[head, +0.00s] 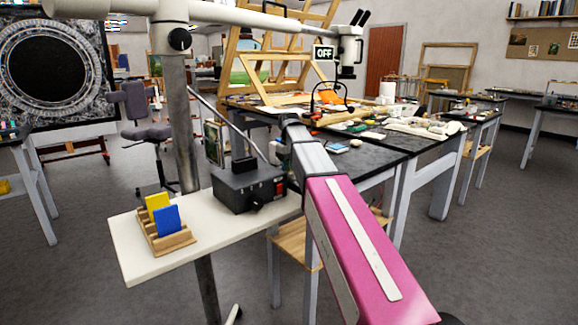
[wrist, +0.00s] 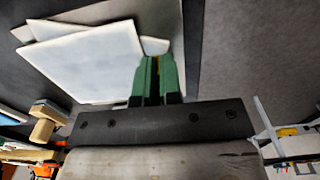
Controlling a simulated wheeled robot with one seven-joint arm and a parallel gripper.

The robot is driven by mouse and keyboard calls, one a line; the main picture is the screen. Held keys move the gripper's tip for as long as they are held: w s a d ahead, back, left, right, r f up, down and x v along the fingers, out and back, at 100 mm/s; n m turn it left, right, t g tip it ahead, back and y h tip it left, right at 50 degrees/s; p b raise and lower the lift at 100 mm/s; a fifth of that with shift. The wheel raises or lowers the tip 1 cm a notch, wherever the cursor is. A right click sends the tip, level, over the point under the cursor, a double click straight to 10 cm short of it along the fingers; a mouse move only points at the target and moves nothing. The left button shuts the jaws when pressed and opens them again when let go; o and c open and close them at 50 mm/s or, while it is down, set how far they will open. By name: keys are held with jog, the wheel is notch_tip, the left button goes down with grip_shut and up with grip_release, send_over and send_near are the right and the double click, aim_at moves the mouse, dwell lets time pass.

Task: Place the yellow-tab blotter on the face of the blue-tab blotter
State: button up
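A large white sheet (wrist: 85,60), likely a blotter, lies just left of the fingers. It overlaps another white sheet (wrist: 48,29) behind it, and a small pale corner (wrist: 155,45) shows beyond the fingertips. I cannot tell which sheet bears the yellow tab. No blue tab can be made out. In the head view my pink arm reaches toward the dark worktable, and my gripper is hidden behind it.
The dark worktable (head: 375,146) carries tools, papers and a wooden easel (head: 262,72). A white shelf (head: 134,262) at left holds a black box (head: 247,188) and a wooden rack (head: 172,243) with a yellow panel (head: 156,202) and a blue panel (head: 168,220). A microscope arm hangs above.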

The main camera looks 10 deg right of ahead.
jog(key=o, duration=0.3)
notch_tip(320, 180, up, 12)
jog(key=shift+r, duration=0.2)
dwell(0.4)
jog(key=shift+s+f, duration=0.1)
